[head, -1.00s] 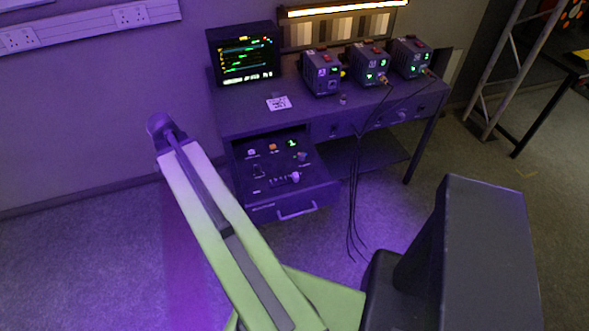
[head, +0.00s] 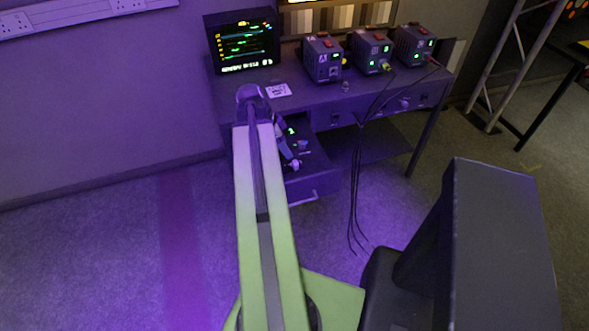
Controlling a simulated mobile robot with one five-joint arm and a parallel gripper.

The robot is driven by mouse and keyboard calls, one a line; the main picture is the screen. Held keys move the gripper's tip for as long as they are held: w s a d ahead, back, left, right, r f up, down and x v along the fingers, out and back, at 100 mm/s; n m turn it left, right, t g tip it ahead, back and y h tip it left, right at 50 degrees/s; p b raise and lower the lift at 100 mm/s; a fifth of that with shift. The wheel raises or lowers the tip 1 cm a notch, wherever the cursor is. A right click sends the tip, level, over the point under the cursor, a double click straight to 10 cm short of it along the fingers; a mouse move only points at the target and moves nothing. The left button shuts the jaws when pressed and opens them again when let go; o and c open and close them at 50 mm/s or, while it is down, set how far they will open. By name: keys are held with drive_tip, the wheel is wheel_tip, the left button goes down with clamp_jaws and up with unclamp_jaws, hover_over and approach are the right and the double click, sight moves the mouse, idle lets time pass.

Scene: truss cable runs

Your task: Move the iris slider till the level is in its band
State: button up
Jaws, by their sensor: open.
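The open drawer (head: 318,184) under the desk holds a control panel, now largely hidden behind my arm. A pale slider knob (head: 295,164) shows near its front; I take it for the iris slider, but no label is readable. My gripper (head: 288,155) reaches down over the panel, just above and left of this knob. It is small and partly hidden; it looks open, and I cannot tell whether it touches the knob. The monitor (head: 242,42) on the desk shows yellow and green level bars, too small to read against a band.
Several grey boxes with red switches, one of them the left box (head: 323,58), stand on the desk (head: 310,92). Black cables (head: 354,200) hang in front of the desk, right of the drawer. A metal truss (head: 510,60) stands at the right. The floor at left is clear.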

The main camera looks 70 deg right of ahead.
sight(295, 162)
drive_tip(key=b+x, duration=0.7)
drive_tip(key=x, duration=0.2)
drive_tip(key=shift+d+f, duration=0.1)
drive_tip(key=shift+f, duration=0.2)
clamp_jaws()
idle(0.9)
